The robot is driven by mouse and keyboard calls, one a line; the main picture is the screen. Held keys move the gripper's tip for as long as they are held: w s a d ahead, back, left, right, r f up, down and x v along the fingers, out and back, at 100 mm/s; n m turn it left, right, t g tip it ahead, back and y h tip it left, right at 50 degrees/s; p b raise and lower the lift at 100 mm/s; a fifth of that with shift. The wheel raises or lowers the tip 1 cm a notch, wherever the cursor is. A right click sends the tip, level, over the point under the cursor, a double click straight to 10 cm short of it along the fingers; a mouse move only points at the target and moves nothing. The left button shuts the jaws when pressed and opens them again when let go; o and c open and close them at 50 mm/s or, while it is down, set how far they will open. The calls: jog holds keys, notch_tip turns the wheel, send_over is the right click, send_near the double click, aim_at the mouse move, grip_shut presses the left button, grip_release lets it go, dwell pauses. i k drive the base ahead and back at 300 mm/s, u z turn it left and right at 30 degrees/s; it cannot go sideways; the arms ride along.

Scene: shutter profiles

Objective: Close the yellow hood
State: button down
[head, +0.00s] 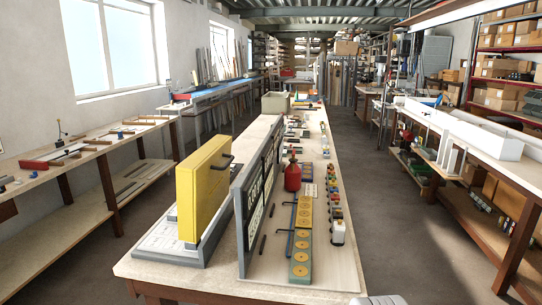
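The yellow hood (207,188) stands upright near the front left of the long middle table. It is a thick box-like panel with a black handle (220,161) near the top of its right side. It rises from a low grey and white base (168,238), whose pale flat top shows to the left of the hood. The hood looks raised, not lying over the base. Where the hood joins the base is only partly visible. My gripper does not show in the head view.
A grey upright panel (242,215) stands just right of the hood. Side benches flank the table, with open floor (400,240) between.

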aim_at(202, 178)
jog(key=i, duration=0.7)
jog(key=u, duration=1.8)
